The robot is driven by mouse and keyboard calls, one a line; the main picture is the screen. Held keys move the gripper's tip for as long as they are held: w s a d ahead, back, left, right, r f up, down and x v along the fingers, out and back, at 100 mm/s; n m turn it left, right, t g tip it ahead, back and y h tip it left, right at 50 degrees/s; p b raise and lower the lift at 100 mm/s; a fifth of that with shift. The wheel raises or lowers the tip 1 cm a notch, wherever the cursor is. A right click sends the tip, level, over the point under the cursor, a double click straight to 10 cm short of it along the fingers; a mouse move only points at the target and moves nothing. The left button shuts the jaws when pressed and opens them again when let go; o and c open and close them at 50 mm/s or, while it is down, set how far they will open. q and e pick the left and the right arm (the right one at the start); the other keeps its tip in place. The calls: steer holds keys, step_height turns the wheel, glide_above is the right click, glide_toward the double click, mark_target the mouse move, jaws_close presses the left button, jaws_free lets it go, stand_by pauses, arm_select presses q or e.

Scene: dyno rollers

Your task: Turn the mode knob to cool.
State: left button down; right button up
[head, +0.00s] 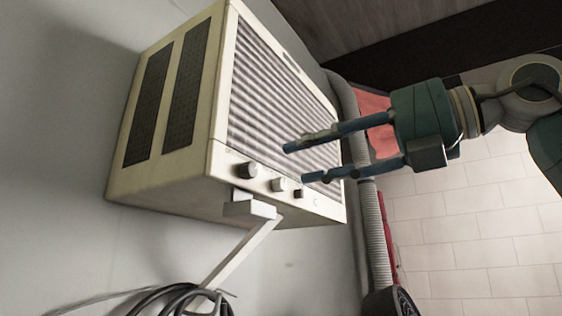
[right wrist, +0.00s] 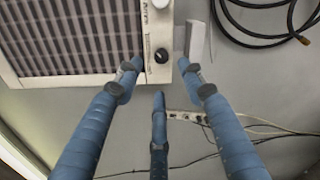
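A cream air conditioner (head: 168,188) hangs on the wall, tilted in the head view. Its lower front strip carries a dark knob (head: 247,170), a paler knob (head: 278,184) and a small dark control (head: 298,193). Labels are too small to read, so I cannot tell which is the mode knob. My right gripper (head: 297,163) is open and empty in front of the grille and control strip. In the right wrist view a black knob (right wrist: 161,55) with a pale mark lies beyond and between the spread fingertips (right wrist: 158,68), apparently untouched. My left gripper is not in view.
A white bracket (head: 240,250) supports the unit from below. Coiled black cable (head: 180,300) lies under it, and it also shows in the right wrist view (right wrist: 265,40). A grey corrugated hose (head: 374,230) runs down beside the unit. A white power strip (right wrist: 188,117) is below.

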steer(key=shift+v, duration=1.55)
